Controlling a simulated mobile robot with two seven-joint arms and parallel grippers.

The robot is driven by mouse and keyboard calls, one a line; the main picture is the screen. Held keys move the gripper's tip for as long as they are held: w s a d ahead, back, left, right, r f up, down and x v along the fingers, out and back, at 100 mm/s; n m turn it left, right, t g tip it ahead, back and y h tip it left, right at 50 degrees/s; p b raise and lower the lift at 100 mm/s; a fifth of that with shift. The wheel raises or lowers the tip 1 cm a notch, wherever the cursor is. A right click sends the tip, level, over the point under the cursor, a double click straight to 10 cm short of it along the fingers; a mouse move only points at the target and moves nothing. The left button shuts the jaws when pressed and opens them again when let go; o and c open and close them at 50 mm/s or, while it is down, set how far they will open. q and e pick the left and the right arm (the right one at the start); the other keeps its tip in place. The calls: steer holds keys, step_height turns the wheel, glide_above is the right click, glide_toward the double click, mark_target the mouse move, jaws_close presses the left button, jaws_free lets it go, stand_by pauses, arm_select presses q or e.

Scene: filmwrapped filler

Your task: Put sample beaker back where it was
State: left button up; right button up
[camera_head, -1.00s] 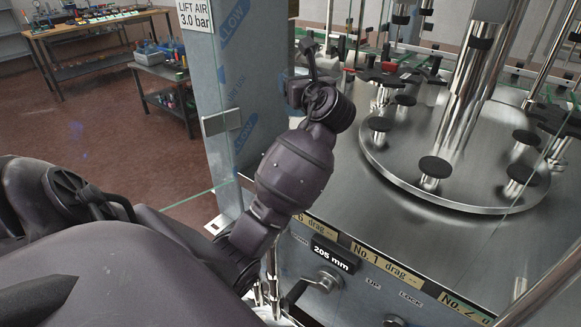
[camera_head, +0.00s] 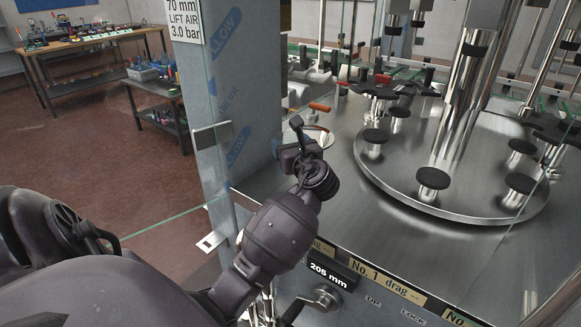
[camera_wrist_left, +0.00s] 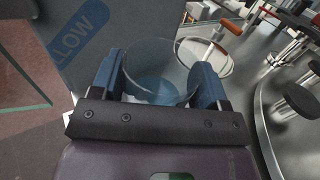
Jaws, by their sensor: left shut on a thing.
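The sample beaker (camera_wrist_left: 152,88) is a clear, open-topped glass vessel, seen from above in the left wrist view. My left gripper (camera_wrist_left: 157,80) has its two blue fingers on either side of the beaker and is shut on it. In the head view my left gripper (camera_head: 303,140) is above the steel deck (camera_head: 350,225), just right of the grey post. The beaker is mostly hidden there behind the gripper. I cannot tell whether its base touches the deck. My right gripper is in neither view.
The grey post (camera_head: 222,100) with blue-printed film stands close left of the gripper. An orange-handled part (camera_wrist_left: 231,27) is just beyond the beaker. A round steel turntable (camera_head: 450,200) with black-capped posts is to the right. Clear panel edges cross the front.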

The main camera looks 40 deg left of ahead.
arm_select(q)
step_height(320, 180, down, 5)
steer(key=shift+f+b, duration=0.1)
steer(key=shift+b, duration=0.4)
steer(key=shift+f, duration=0.45)
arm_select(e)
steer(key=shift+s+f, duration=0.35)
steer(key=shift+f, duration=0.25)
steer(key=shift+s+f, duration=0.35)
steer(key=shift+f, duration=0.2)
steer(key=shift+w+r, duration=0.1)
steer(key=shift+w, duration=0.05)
arm_select(q)
steer(key=o, duration=0.7)
steer(key=shift+f, duration=0.15)
steer(key=o, duration=0.4)
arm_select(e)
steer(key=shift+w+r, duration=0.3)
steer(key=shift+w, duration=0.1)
